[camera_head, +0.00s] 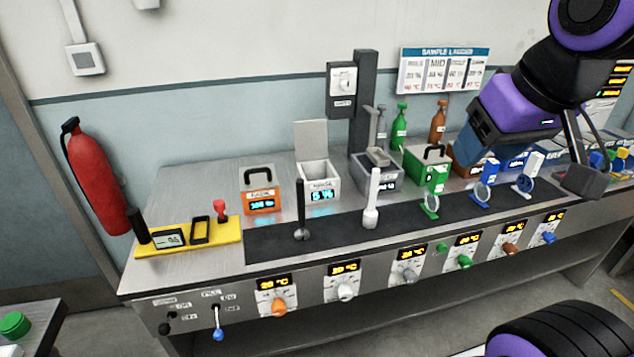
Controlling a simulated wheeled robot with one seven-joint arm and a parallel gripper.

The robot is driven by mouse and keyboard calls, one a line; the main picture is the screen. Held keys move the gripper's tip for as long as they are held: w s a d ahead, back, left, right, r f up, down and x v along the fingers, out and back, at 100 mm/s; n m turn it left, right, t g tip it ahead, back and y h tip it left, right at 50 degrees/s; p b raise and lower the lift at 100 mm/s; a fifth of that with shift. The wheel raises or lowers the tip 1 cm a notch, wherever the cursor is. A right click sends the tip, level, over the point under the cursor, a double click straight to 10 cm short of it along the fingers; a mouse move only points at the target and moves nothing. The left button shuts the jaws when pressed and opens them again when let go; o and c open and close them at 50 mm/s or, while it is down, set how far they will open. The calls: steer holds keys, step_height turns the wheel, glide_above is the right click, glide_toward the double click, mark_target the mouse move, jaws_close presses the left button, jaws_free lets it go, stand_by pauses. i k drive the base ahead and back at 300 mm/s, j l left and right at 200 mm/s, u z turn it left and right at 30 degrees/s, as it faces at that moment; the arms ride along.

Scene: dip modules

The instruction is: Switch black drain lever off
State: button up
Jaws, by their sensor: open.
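The black drain lever (166,327) is a small black knob on a short stalk. It sits at the far left of the bench's front panel, below small printed labels too blurred to read. Its knob hangs toward the lower left. A blue-tipped lever (218,334) hangs just to its right. My gripper (532,168) is at the upper right, open, above the right part of the bench and far from the black lever. One dark fingertip shows clearly; the other side is harder to make out.
The front panel (318,292) carries several coloured knobs under lit temperature displays. A yellow tray (190,252) with tools stands on the bench's left end. Tanks and bottles stand behind the dark mat. A side table with a green item (15,324) is at the lower left.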

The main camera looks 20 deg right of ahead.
mark_target(164, 328)
steer(key=u, duration=1.25)
